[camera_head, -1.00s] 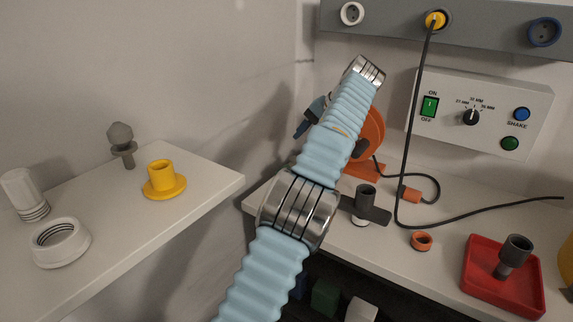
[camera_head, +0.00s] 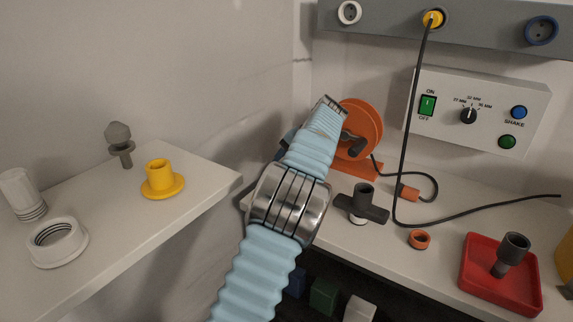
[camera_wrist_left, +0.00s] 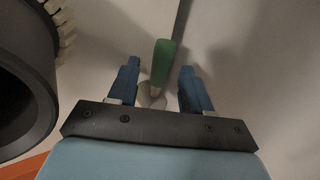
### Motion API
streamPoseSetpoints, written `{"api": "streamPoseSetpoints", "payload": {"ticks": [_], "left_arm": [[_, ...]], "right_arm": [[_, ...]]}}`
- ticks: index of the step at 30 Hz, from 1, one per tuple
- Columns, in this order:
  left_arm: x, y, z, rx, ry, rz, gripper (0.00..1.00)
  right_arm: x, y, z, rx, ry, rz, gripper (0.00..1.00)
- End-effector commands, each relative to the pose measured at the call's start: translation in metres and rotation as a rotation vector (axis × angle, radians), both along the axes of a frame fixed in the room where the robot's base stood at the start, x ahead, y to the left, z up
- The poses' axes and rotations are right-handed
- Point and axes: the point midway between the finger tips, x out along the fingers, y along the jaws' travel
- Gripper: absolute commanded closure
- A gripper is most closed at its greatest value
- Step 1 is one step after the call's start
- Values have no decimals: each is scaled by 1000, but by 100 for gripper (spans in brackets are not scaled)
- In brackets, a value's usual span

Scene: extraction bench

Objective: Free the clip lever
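In the left wrist view a green grip (camera_wrist_left: 163,64) on a thin dark rod lies between my left gripper's two blue fingers (camera_wrist_left: 160,72). It may be the clip lever; I cannot be sure. A gap shows on each side of it, so the gripper is open around it without closing. A pale rounded part (camera_wrist_left: 150,98) shows below the grip. In the head view my left arm's blue sleeve hides most of the gripper and the green grip, left of the orange reel (camera_head: 368,125). My right gripper is in neither view.
A dark toothed cylinder (camera_wrist_left: 25,85) stands close on the left of the wrist view. A black cable (camera_head: 409,120) hangs to the right bench. A black T-shaped part (camera_head: 376,213), an orange ring (camera_head: 419,240) and a red tray (camera_head: 470,280) are there. The left shelf holds a yellow flanged part (camera_head: 161,186).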

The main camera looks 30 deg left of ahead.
Motion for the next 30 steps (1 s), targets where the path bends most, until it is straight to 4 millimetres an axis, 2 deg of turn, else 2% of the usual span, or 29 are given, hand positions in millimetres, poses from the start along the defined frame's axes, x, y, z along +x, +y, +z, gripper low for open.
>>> {"api": "streamPoseSetpoints", "payload": {"ticks": [1, 9, 19, 30], "left_arm": [[0, 0, 0, 0, 0, 0, 60], [0, 0, 0, 0, 0, 0, 100], [1, -2, 0, 1, -1, 33, 100], [3, -6, 1, 2, -3, 347, 100]], "right_arm": [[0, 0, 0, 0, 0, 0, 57], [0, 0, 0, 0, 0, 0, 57], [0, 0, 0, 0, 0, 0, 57], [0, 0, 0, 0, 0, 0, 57]]}}
